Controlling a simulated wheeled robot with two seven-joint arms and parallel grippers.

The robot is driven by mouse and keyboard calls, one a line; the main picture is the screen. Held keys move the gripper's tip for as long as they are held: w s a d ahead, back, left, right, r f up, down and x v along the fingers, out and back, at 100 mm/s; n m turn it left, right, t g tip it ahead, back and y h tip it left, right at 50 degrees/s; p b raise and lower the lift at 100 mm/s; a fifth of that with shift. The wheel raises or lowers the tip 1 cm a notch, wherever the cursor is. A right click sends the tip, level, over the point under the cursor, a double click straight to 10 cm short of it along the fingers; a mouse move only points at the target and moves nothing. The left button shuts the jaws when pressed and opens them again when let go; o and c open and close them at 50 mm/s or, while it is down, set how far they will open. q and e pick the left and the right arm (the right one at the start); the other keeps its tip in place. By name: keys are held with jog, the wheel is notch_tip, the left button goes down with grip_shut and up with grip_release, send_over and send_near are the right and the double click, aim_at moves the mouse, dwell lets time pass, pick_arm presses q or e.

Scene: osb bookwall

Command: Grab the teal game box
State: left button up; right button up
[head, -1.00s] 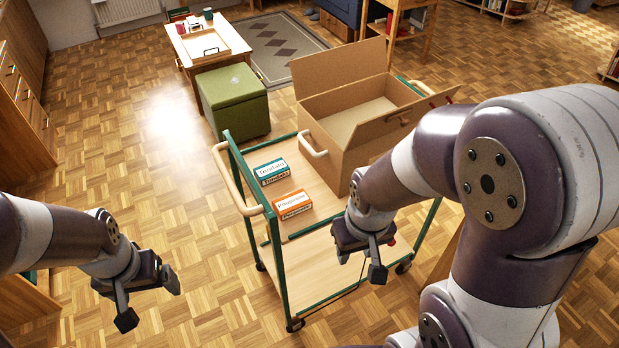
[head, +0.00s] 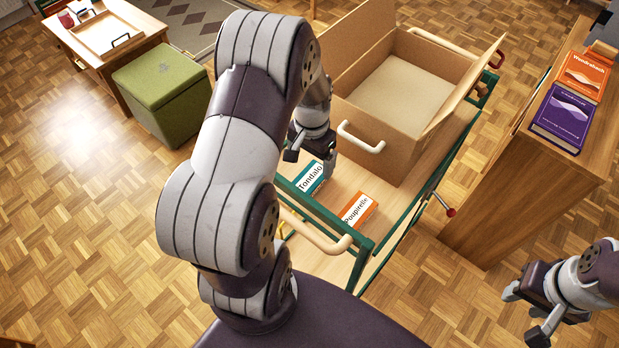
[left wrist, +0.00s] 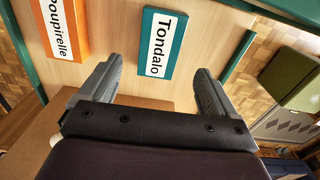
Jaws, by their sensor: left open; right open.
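The teal game box (head: 311,178), labelled Tondalo, lies on the top shelf of the cart (head: 335,178). It also shows in the left wrist view (left wrist: 160,43), flat on the wood, beyond and between the open fingers. My left gripper (head: 311,150) is just past the box in the head view, above the shelf, open and empty; the left wrist view shows its two spread fingers (left wrist: 155,85). My right gripper (head: 528,315) is open and empty at the lower right, over the floor, far from the box.
An orange game box (head: 358,210), labelled Poupirelle, lies beside the teal one. A large open cardboard box (head: 380,150) stands on the cart behind them. A cart handle (head: 315,235) rises at the near end. A wooden cabinet (head: 510,190) with books stands at right.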

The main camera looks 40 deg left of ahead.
aim_at(310, 177)
pick_arm(q)
jog(key=f, duration=0.6)
jog(key=shift+s, duration=0.2)
jog(key=shift+d, duration=0.15)
jog(key=shift+r, duration=0.1)
jog(key=shift+c, duration=1.3)
jog(key=shift+s, duration=0.1)
jog(key=c, duration=1)
jog(key=shift+o, duration=0.2)
